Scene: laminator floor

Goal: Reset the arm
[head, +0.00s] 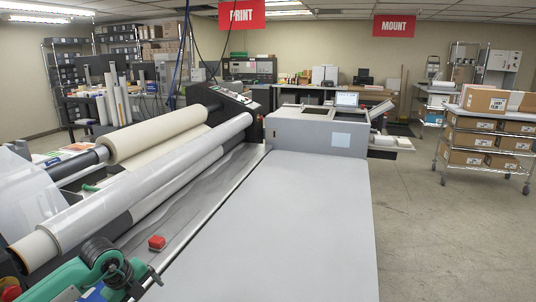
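A teal-green and black arm (98,268) comes in at the lower left corner of the head view, low over the front of the laminator. I take it for my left arm. Dark narrow parts at its right end (141,281) look like my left gripper, but they are small and partly cut off, so I cannot tell open from shut. I see nothing held there. A red block-like part (157,243) sits on the laminator's metal ledge, a little beyond and apart from the arm. My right arm and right gripper are out of view.
The laminator (230,97) with its long white rollers (150,185) fills the left. A wide grey flat table (285,225) lies beside it, bare. A cart of cardboard boxes (490,135) stands at the right. Floor (440,235) between table and cart is clear.

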